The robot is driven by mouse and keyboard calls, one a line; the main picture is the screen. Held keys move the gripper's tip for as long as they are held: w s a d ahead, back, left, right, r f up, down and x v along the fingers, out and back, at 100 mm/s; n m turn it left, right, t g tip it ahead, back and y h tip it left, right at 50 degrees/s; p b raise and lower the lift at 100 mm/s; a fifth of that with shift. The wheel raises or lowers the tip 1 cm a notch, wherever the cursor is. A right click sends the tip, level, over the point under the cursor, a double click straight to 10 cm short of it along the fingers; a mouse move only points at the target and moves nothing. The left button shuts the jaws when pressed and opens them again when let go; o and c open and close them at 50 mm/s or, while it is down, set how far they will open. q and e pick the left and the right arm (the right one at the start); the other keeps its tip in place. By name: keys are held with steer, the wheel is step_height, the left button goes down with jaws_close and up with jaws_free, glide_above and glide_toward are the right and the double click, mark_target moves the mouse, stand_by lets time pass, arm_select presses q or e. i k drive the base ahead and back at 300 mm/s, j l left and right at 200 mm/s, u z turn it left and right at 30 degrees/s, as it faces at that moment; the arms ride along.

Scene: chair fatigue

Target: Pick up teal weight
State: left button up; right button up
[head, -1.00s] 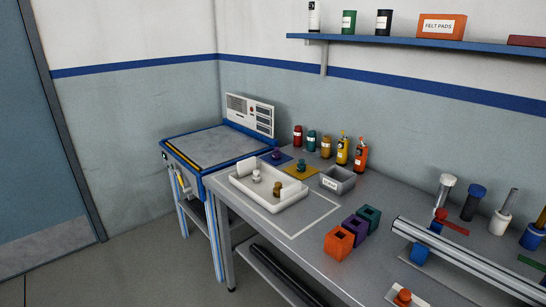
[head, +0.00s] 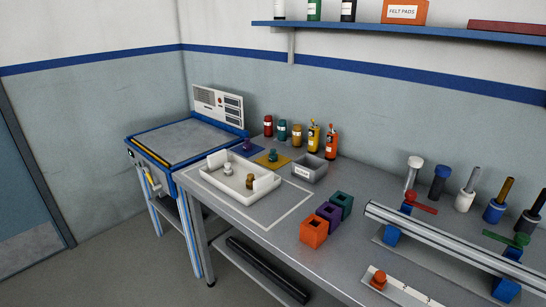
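A small teal weight (head: 272,155) with a rounded top stands upright on a yellow pad (head: 262,162) at the back of the grey bench. It is just behind the white tray and left of a small grey bin (head: 308,178). Neither of my grippers is in the head view, so their state is hidden.
The white tray (head: 219,193) holds a silver piece (head: 227,169) and a brass piece (head: 249,181). A purple weight (head: 247,145) stands left of the teal one. Several bottles (head: 297,134) line the wall. Orange, purple and teal blocks (head: 314,232) and a metal rail (head: 440,240) are to the right.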

mark_target(273, 156)
steer(key=i+j, duration=0.25)
steer(key=i+j+z, duration=0.1)
steer(key=i+j, duration=0.15)
steer(key=j, duration=0.2)
steer(key=i+j+z, duration=0.1)
steer(key=i+j, duration=0.35)
steer(key=j, duration=0.3)
steer(key=i+j+z, duration=0.1)
steer(key=i+j, duration=0.35)
steer(key=j, duration=0.3)
steer(key=z, duration=0.05)
